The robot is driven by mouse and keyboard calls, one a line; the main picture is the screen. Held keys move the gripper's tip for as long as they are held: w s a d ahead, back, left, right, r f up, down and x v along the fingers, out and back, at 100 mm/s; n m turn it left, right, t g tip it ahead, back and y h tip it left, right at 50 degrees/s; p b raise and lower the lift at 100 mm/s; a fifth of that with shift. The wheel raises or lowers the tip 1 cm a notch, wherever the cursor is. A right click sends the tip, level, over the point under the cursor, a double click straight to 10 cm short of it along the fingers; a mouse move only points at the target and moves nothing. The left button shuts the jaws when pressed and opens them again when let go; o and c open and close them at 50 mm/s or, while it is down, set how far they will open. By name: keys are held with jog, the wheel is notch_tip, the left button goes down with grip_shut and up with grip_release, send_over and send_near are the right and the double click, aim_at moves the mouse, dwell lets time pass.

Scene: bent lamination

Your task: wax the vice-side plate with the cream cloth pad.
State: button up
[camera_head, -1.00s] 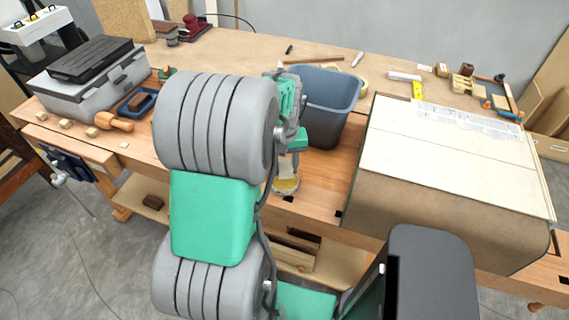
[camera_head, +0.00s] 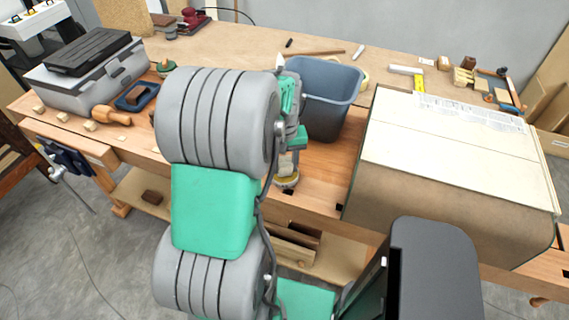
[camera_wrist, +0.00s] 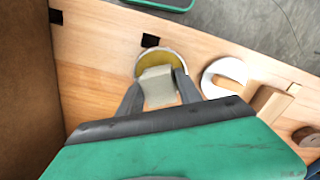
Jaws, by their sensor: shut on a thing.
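My gripper (camera_wrist: 157,93) is shut on a pale cream pad (camera_wrist: 158,82), seen between the fingers in the wrist view. The pad overlaps a round tin with yellow contents (camera_wrist: 149,61); I cannot tell whether it touches them. In the head view, the tin (camera_head: 287,183) sits on the bench near its front edge, with my gripper (camera_head: 289,172) just above it. My arm hides part of the bench there. A blue vice (camera_head: 68,158) is on the bench front at the left. I cannot make out the vice-side plate for certain in either view.
A large brown block with a cream top (camera_head: 450,135) stands right of the tin. A grey-blue bin (camera_head: 325,95) stands behind it. A grey toolbox (camera_head: 85,85) and wooden mallet (camera_head: 108,115) are left. In the wrist view, a white disc (camera_wrist: 213,75) lies beside the tin.

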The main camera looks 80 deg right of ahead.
aim_at(284, 162)
jog(key=shift+f+b, duration=0.3)
jog(key=shift+f, duration=0.25)
dwell(1.0)
jog(key=shift+r+p, duration=2.5)
jog(key=shift+r, duration=1.05)
